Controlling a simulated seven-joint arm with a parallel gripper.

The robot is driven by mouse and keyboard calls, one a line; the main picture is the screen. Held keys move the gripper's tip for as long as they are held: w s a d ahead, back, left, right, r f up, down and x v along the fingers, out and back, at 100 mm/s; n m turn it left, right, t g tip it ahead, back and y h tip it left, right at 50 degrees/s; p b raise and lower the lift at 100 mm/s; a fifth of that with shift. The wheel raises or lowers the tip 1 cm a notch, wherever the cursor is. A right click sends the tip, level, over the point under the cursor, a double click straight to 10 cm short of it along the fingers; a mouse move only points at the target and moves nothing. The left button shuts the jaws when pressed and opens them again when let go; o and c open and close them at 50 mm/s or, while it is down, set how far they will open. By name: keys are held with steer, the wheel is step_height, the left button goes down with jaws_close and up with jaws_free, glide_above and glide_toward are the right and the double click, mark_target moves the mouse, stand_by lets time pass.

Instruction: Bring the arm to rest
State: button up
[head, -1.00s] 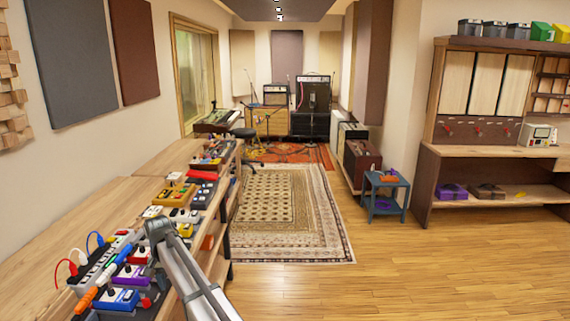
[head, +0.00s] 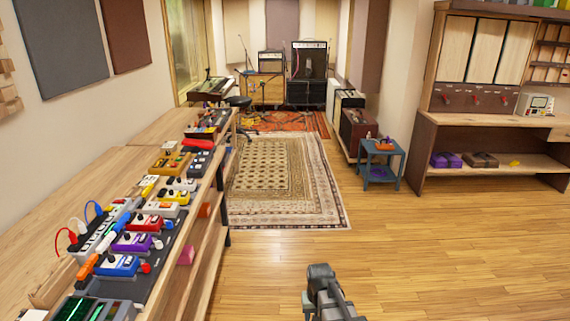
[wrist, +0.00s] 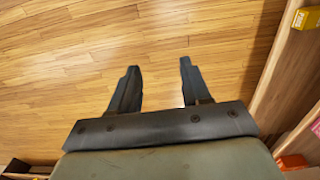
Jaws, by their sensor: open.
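My gripper (wrist: 158,88) is open and empty in the wrist view, its two dark fingers apart above the bare wood floor (wrist: 120,45). In the head view my arm shows at the bottom, right of the middle, over open floor and clear of the bench; the fingers cannot be made out there.
A wooden bench (head: 115,175) with several coloured pedals and a power strip (head: 97,238) runs along the left. A patterned rug (head: 285,180) lies ahead. A small blue side table (head: 380,160) and a wooden workbench (head: 490,145) stand at right. The floor (head: 430,240) between is clear.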

steer(key=s+d+f, duration=0.2)
steer(key=s+d, duration=0.5)
steer(key=s+f+g, duration=0.3)
steer(key=s+f, duration=0.7)
steer(key=s, duration=0.4)
steer(key=s+f+g, duration=0.3)
steer(key=s+f, duration=0.7)
steer(key=s, duration=0.5)
steer(key=shift+f+g, duration=0.35)
steer(key=shift+g, duration=0.05)
steer(key=shift+s, duration=0.1)
